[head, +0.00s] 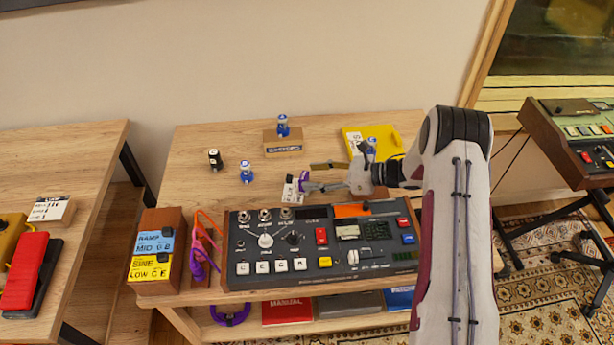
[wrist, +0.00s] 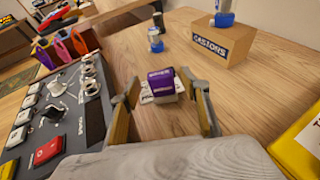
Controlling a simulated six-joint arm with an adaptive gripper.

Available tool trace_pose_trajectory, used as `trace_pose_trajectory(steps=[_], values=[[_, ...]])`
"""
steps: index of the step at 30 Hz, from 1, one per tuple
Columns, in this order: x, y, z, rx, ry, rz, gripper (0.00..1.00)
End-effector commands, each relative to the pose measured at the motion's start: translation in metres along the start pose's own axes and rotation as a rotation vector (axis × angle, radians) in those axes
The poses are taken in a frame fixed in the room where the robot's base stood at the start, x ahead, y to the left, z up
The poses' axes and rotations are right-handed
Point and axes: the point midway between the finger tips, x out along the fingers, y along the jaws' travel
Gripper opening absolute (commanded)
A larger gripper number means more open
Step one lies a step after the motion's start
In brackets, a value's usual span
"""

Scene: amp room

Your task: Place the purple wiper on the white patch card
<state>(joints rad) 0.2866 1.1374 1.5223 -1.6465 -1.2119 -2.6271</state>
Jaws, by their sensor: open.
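The purple wiper (wrist: 161,82), a small block with a purple top and pale lower part, sits between my finger pads in the wrist view. In the head view only a bit of its purple (head: 304,180) shows by my fingertips. The white patch card (wrist: 146,94) shows beneath and left of the wiper, with dark print; it also shows in the head view (head: 289,191), behind the mixer. The wiper appears to be over the card; full contact is hidden. My gripper (wrist: 167,92) is open around the wiper, with a gap at each side; it reaches in from the right in the head view (head: 309,176).
The dark mixer (head: 335,266) fills the table front. A castors box (head: 283,149) with a blue castor on top stands behind; another blue castor (head: 247,173) and a black item (head: 215,159) stand left. A yellow tray (head: 408,137) lies back right.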

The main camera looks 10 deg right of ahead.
Motion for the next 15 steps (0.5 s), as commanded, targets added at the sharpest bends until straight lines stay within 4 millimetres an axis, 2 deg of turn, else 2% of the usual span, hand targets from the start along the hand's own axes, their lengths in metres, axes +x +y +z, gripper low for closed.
trace_pose_trajectory(steps=[9, 15], values=[[-0.05, -0.001, 0.0, 0.001, 0.0, -0.003, 0.46], [-0.072, -0.001, 0.0, 0.0, 0.0, -0.001, 0.46]])
